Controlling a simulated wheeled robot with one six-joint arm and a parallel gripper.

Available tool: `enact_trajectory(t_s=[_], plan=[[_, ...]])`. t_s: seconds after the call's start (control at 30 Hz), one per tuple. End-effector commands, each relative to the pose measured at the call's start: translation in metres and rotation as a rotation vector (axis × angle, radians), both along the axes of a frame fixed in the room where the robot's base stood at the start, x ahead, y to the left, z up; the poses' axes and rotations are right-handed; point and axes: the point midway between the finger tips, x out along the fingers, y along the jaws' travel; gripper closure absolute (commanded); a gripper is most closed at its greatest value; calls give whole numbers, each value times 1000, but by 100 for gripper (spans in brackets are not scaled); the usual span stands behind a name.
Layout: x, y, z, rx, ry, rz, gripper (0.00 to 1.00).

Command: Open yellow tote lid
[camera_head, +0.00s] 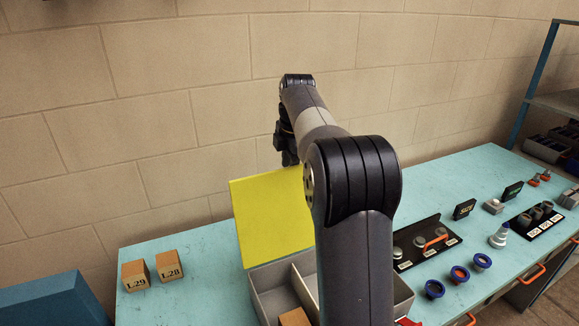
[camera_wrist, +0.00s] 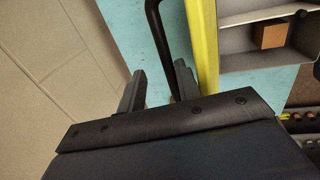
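The yellow lid (camera_head: 272,212) stands raised at the back of the grey tote (camera_head: 268,293) in the head view, leaving the divided inside exposed. In the wrist view the lid (camera_wrist: 203,45) shows nearly edge-on, with a black handle (camera_wrist: 158,30) on its outer side. My gripper (camera_wrist: 158,90) is behind the lid. Its two fingers are spread apart, and the handle reaches down close to the right finger. I cannot tell whether they touch. In the head view my gripper (camera_head: 288,145) is dark and partly hidden behind the lid and arm.
A brown block (camera_head: 295,317) lies in the tote. Two labelled blocks, L29 (camera_head: 135,275) and L28 (camera_head: 170,266), stand left on the blue bench. A wall stands close behind.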

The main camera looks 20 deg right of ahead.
Motion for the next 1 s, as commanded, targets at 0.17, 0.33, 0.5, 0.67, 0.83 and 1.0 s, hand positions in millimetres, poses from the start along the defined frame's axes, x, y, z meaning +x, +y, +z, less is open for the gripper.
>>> enact_trajectory(t_s=[0.17, 0.33, 0.5, 0.67, 0.83, 1.0], plan=[[-7, -1, 40, -4, -12, -1, 68], [-14, -1, 73, -3, -14, -1, 68], [-18, -1, 93, -3, -15, -1, 68], [-19, -1, 98, -3, -14, -1, 68], [-19, -1, 98, -3, -14, -1, 68], [-17, 0, 98, 2, -15, -30, 79]])
